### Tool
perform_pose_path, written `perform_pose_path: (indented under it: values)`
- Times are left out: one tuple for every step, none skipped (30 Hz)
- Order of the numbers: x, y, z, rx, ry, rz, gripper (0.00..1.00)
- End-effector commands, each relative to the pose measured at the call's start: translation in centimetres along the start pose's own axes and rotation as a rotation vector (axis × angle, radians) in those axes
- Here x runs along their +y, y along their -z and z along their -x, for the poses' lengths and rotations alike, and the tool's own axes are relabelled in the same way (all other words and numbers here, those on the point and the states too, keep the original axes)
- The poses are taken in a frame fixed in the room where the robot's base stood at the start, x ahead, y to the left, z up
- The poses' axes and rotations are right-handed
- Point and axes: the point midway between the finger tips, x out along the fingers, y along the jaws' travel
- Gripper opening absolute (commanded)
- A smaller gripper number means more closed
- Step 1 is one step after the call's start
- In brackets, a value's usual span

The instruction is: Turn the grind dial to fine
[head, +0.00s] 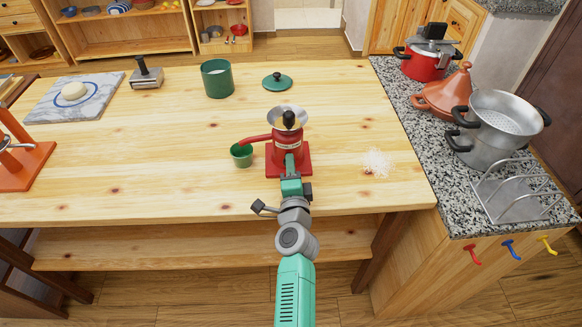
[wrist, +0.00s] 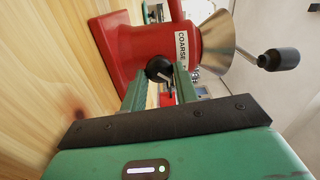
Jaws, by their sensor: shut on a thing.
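The red grinder (head: 287,142) stands on the wooden table with a metal hopper on top. In the wrist view the grinder (wrist: 160,48) appears tilted, with a white label reading "COARSE" (wrist: 181,48) beside its grind dial. The dial (wrist: 157,68) is a small black knob with a light pointer mark; which setting it points to I cannot tell. My gripper (wrist: 160,80) is shut on the dial, one green finger on each side. In the head view my gripper (head: 290,166) reaches the grinder's near side and hides the dial.
A green cup (head: 241,155) stands under the grinder's spout. A crank handle with a black knob (head: 289,120) rises over the hopper. A white pile of grains (head: 377,162) lies to the right. A green canister (head: 217,78) and its lid (head: 277,82) are behind.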

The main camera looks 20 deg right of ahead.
Motion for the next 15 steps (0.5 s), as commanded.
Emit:
perform_pose_path:
  values:
    - [0.00, -0.01, 0.00, 0.000, 0.000, -0.021, 0.07]
    - [0.02, -0.01, 0.00, 0.000, -0.001, -0.034, 0.07]
    - [0.02, -0.01, 0.00, 0.000, 0.000, -0.050, 0.07]
    - [0.03, -0.01, 0.00, 0.000, 0.000, -0.061, 0.07]
    - [0.03, 0.00, 0.00, 0.000, 0.000, -0.071, 0.07]
    - [0.04, -0.01, 0.00, 0.000, 0.000, -0.083, 0.07]
    - [0.04, 0.00, 0.00, 0.000, 0.000, -0.090, 0.07]
    - [0.04, -0.01, 0.00, 0.000, 0.000, -0.096, 0.07]
    - [0.05, 0.00, 0.00, 0.000, 0.000, -0.103, 0.07]
    - [0.05, -0.01, 0.00, 0.000, 0.000, -0.107, 0.07]
    - [0.06, -0.01, 0.00, 0.000, 0.000, -0.111, 0.07]
    - [0.06, 0.00, 0.00, 0.000, 0.000, -0.115, 0.07]
    - [0.06, -0.01, 0.00, 0.000, 0.000, -0.118, 0.07]
    - [0.06, -0.01, 0.00, 0.000, 0.000, -0.120, 0.07]
    - [0.06, 0.00, 0.00, 0.000, 0.000, -0.122, 0.07]
